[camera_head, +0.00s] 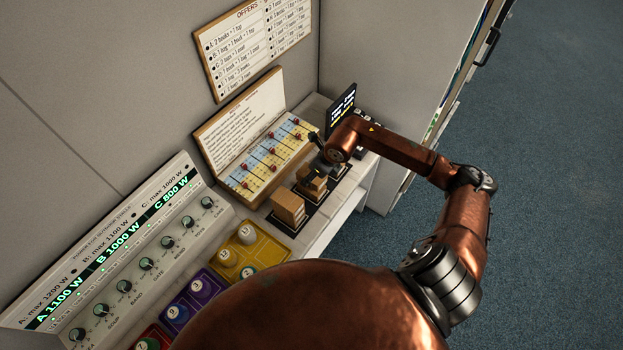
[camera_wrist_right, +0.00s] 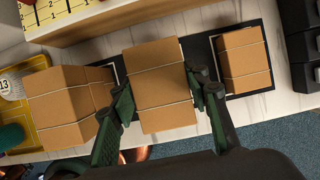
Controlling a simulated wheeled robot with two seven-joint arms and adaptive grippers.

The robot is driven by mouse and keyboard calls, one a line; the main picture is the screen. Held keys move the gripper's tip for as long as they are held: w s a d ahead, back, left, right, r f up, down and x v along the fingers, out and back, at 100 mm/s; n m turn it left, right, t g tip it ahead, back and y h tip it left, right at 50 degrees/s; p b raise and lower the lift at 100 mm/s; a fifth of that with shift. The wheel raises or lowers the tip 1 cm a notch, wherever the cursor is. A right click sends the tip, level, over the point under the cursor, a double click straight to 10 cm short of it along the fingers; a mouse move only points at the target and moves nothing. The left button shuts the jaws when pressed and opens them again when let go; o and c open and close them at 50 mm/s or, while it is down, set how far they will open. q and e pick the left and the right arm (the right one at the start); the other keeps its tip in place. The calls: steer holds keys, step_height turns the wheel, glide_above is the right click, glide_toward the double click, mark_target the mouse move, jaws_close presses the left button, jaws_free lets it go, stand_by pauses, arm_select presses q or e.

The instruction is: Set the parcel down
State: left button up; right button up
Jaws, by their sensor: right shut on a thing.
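A brown cardboard parcel (camera_wrist_right: 160,88) with pale bands is between the two green fingers of my right gripper (camera_wrist_right: 158,92), which is shut on it. It is over the dark middle pad, and I cannot tell whether it touches the pad. In the head view this parcel (camera_head: 313,179) is beneath my right gripper (camera_head: 318,163), partly hidden by it. A second parcel (camera_wrist_right: 242,58) lies on a dark pad at the right of the wrist view. Taller brown parcels (camera_wrist_right: 62,108) stand at its left; they also show in the head view (camera_head: 288,207). My left gripper is not in view.
The pads lie on a narrow white counter (camera_head: 337,222). A sloped board with a yellow and blue grid (camera_head: 268,158) stands behind. Yellow (camera_head: 249,254) and purple (camera_head: 188,299) trays are to the left. A black screen (camera_head: 341,108) stands at the far end.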

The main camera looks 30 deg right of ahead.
steer(key=shift+w+d+f+p, duration=0.1)
steer(key=shift+f+p, duration=0.1)
steer(key=shift+f, duration=0.7)
steer(key=shift+w+f+p, duration=0.1)
steer(key=shift+f+p, duration=0.05)
steer(key=shift+f, duration=0.7)
steer(key=shift+f, duration=0.1)
steer(key=o, duration=1.2)
steer(key=shift+o, duration=0.2)
steer(key=b+v, duration=0.1)
steer(key=v, duration=1.1)
steer(key=shift+s, duration=0.1)
